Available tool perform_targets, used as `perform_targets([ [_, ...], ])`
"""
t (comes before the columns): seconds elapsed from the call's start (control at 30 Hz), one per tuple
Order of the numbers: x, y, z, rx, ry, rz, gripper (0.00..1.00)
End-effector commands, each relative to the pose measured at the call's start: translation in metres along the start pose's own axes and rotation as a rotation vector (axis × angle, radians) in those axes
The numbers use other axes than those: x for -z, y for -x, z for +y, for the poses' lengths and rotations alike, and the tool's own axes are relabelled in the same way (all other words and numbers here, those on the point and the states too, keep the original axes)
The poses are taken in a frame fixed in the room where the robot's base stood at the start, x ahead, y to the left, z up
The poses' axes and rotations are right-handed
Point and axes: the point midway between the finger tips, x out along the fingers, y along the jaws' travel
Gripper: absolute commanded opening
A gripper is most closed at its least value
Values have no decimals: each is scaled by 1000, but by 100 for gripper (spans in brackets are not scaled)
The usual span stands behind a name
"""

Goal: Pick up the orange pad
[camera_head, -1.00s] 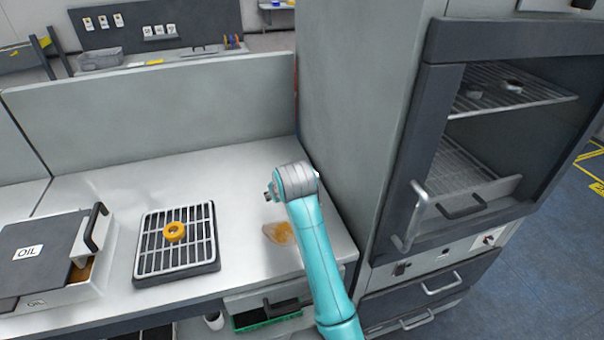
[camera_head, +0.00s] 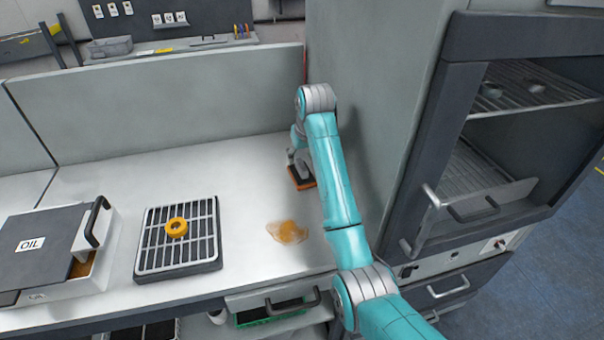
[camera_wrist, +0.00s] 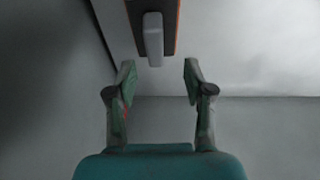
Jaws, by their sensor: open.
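The orange pad (camera_head: 304,184) is a dark block with an orange edge, on the counter close to the tall cabinet's side. The arm partly hides it in the head view. In the wrist view, the pad (camera_wrist: 172,12) is at the top, with a light grey handle (camera_wrist: 153,40) standing out from it. My gripper (camera_wrist: 160,78) is open and empty. Its two fingertips are just short of the handle in the picture, with the handle lined up between them, slightly toward the left finger. I see no contact.
The tall cabinet (camera_head: 385,90) stands right of the pad, and a low wall (camera_head: 180,100) runs behind the counter. An orange-brown spill (camera_head: 287,231) lies in front.

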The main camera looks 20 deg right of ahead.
Motion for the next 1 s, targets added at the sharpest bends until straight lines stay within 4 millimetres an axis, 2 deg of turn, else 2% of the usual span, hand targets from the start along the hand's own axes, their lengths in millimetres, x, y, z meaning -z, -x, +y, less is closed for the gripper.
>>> perform_targets([
  [0.17, -1, -10, 1, 0, 0, -1, 52],
  [0.5, -3, -52, 7, 0, 0, 0, 52],
  [0.8, -3, -57, 8, 0, 0, 1, 52],
  [0.83, -3, -57, 8, 0, 0, 1, 50],
  [1.0, -3, -57, 8, 0, 0, 1, 7],
])
